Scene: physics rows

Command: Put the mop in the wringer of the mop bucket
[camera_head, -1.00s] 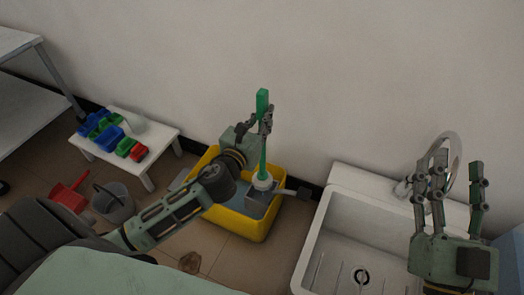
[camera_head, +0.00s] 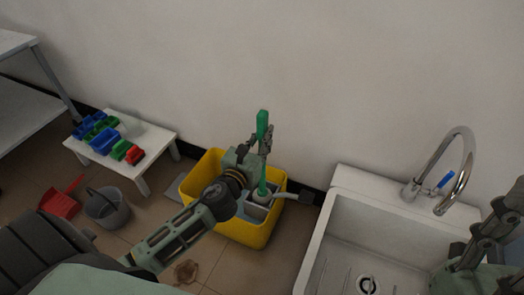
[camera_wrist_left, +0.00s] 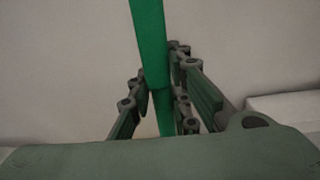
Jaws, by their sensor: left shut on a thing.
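The yellow mop bucket (camera_head: 235,229) stands on the floor by the wall, with the grey wringer (camera_head: 257,212) at its right part. The mop (camera_head: 262,126) has a green handle and stands nearly upright, its pale head low at the wringer's opening; how deep it sits is hard to tell. My left gripper (camera_head: 265,147) is shut on the upper handle above the bucket. In the left wrist view the green handle (camera_wrist_left: 150,45) runs between the fingers. My right gripper (camera_head: 496,222) is partly cut off at the right edge, and its opening is unclear.
A white sink (camera_head: 328,230) with a tap (camera_head: 463,165) is right of the bucket. A low white table (camera_head: 155,141) with coloured bins, a grey pail (camera_head: 108,207) and a red dustpan (camera_head: 62,201) are left. A brown lump (camera_head: 185,271) lies on the floor in front.

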